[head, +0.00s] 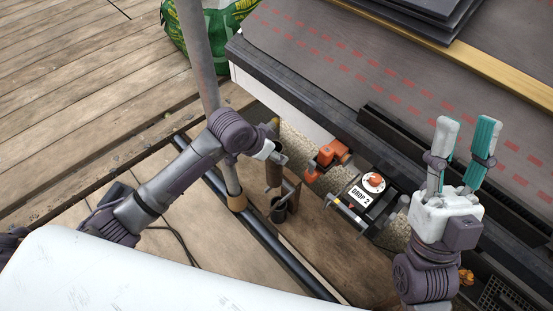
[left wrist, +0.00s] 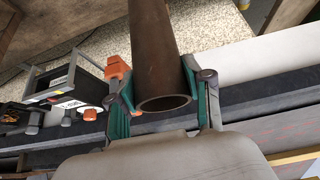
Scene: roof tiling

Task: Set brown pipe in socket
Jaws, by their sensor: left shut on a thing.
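The brown pipe (left wrist: 155,50) is gripped between the green fingers of my left gripper (left wrist: 160,98) in the left wrist view, its open end towards the camera. In the head view my left gripper (head: 274,152) is small and partly hidden by its wrist; the pipe (head: 273,176) hangs roughly upright below it. A dark brown round socket (head: 278,211) stands just below the pipe. The pipe's lower end appears just above or at the socket; I cannot tell whether they touch. My right gripper (head: 467,130) is open and empty, over the dark roof edge at the right.
An orange clamp (head: 333,152) and a black box labelled "DROP 2" (head: 361,193) sit along the eave. A grey pole (head: 198,55) rises beside my left arm. A dark rail (head: 285,262) crosses the deck. A green sack (head: 222,32) stands behind.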

